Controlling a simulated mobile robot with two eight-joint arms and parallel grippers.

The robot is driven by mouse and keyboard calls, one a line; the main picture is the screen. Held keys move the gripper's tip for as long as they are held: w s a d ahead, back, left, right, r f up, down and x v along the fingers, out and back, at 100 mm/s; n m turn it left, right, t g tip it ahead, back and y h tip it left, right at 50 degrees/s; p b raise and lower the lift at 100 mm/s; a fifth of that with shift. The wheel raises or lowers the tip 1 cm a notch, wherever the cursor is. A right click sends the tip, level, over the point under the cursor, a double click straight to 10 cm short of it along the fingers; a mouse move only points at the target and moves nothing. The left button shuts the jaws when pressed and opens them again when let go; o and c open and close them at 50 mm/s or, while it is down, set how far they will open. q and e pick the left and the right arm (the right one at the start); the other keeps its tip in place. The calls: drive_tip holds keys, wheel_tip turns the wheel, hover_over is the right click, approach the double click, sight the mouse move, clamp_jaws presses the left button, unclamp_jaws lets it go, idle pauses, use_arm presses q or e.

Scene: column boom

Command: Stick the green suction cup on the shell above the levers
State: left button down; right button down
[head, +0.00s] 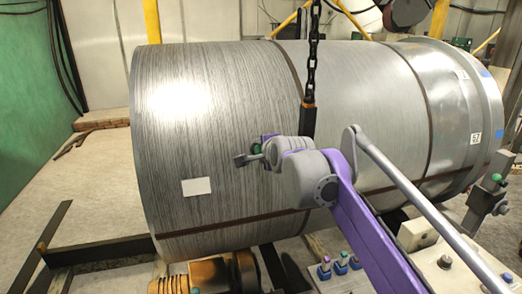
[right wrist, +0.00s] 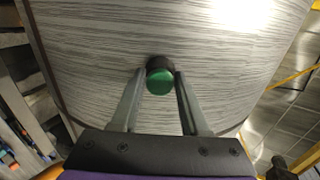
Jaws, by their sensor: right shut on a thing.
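The shell (head: 220,110) is a large grey metal cylinder lying on its side, filling the middle of the head view. My right gripper (head: 250,156) is in front of its near side, left of the hanging chain. It is shut on the green suction cup (right wrist: 160,82), which shows as a green disc with a dark rim between the two fingers in the right wrist view. The shell (right wrist: 230,45) is right behind the cup; I cannot tell whether they touch. Small purple and blue knobbed pieces (head: 341,262), possibly the levers, stand low at the front. My left gripper is out of view.
A white label (head: 197,187) is on the shell, left of my gripper. A grey post with a green knob (head: 487,196) stands at right. Dark steel bars (head: 100,252) lie at lower left.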

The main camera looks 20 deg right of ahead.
drive_tip(key=shift+w+f, duration=0.1)
drive_tip(key=shift+w, duration=0.15)
idle(0.3)
drive_tip(key=shift+c, duration=1.6)
unclamp_jaws()
drive_tip(key=shift+s, duration=0.1)
drive_tip(key=v, duration=1.1)
drive_tip(key=s+f+n+g, duration=0.2)
drive_tip(key=s+f+n, duration=0.4)
drive_tip(key=s+f, duration=0.3)
drive_tip(key=s+f+n+g, duration=0.3)
drive_tip(key=s+f, duration=0.6)
drive_tip(key=f, duration=0.7)
drive_tip(key=s+f+n+g, duration=0.2)
drive_tip(key=s+f+n, duration=0.6)
drive_tip(key=f, duration=0.5)
drive_tip(key=shift+s+f+n+g, duration=0.3)
drive_tip(key=shift+s, duration=0.5)
